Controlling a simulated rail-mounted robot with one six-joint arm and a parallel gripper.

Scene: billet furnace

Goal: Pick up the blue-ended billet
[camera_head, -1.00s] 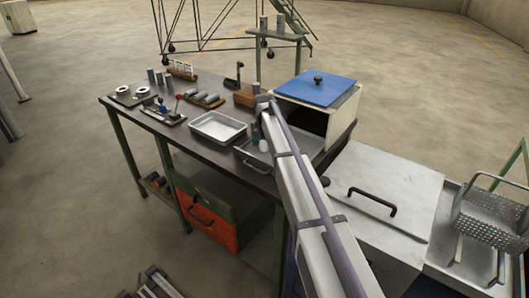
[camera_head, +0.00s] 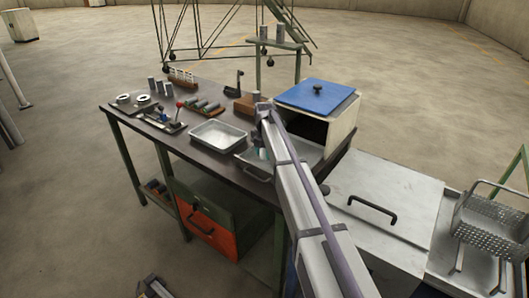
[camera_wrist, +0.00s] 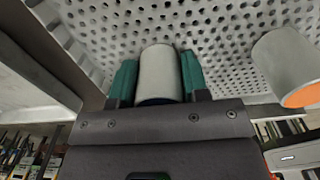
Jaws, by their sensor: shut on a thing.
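In the wrist view the blue-ended billet (camera_wrist: 158,72) is a pale grey cylinder, with a dark blue rim at its lower end. It sits between the teal pads of my gripper (camera_wrist: 153,78), which is shut on it. An orange-ended billet (camera_wrist: 287,66) lies apart to the right, its orange end facing down in the picture. A perforated metal surface (camera_wrist: 220,25) fills the background behind both.
A metal tray (camera_head: 250,169) lies partly behind my arm, in front of a box with a blue lid (camera_head: 317,96). An empty shallow tray (camera_head: 218,135) is to its left. Small fixtures and billets stand on the table's far left. A perforated basket (camera_head: 495,225) is at right.

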